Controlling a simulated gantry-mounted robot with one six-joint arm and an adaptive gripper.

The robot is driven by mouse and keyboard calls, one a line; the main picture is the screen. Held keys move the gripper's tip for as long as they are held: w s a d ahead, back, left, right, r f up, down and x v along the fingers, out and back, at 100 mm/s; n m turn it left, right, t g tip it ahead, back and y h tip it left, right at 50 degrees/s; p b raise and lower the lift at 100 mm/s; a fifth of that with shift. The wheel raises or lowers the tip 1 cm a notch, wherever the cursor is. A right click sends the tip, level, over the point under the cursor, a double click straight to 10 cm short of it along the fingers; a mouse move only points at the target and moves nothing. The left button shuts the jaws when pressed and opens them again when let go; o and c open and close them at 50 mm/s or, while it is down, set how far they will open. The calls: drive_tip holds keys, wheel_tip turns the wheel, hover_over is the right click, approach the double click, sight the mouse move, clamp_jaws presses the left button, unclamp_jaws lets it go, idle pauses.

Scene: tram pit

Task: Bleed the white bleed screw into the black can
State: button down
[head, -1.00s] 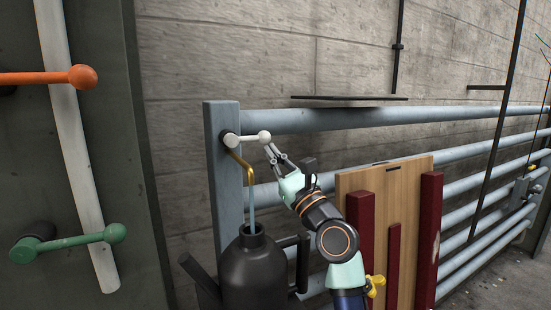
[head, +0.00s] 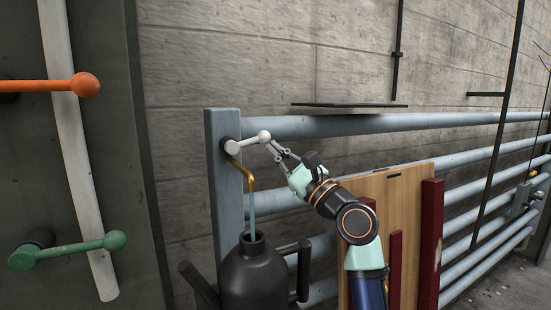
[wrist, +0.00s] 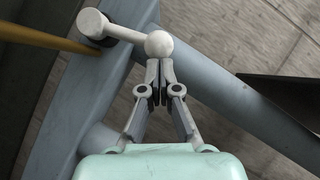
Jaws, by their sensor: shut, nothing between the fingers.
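The white bleed screw (head: 246,144) is a short lever with a ball end on the grey post's pipe fitting. It slants slightly up to the right, and shows in the wrist view (wrist: 122,33). A brass spout (head: 248,176) curves down below it. A thin pale-blue stream (head: 252,213) runs from the spout into the mouth of the black can (head: 253,275), which stands upright below. My gripper (head: 270,147) is shut and empty. Its fingertips (wrist: 159,78) are just under the ball, touching or nearly touching; I cannot tell which.
An orange lever (head: 45,85) and a green lever (head: 70,246) are on the dark panel at left. A dark shelf (head: 350,105) is above the top pipe (head: 400,124).

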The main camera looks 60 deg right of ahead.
drive_tip(key=shift+w+a+r+n+g+y+p, duration=0.25)
drive_tip(key=shift+r+n+y+p, duration=0.5)
drive_tip(key=shift+r+n+p, duration=0.55)
drive_tip(key=shift+w+a+r+n+g+y+p, duration=0.15)
drive_tip(key=shift+a+r+n+g+y+p, duration=0.15)
drive_tip(key=shift+r+n+y+p, duration=0.75)
drive_tip(key=shift+w+a+r+n+g+y+p, duration=0.2)
drive_tip(key=shift+r+n+g+y+p, duration=0.25)
drive_tip(key=shift+r+n+p, duration=1.05)
drive_tip(key=shift+a+f+n, duration=0.1)
drive_tip(key=shift+f+n, duration=0.05)
drive_tip(key=shift+n, duration=0.1)
drive_tip(key=s+d+f+b, duration=0.2)
drive_tip(key=s, duration=1.1)
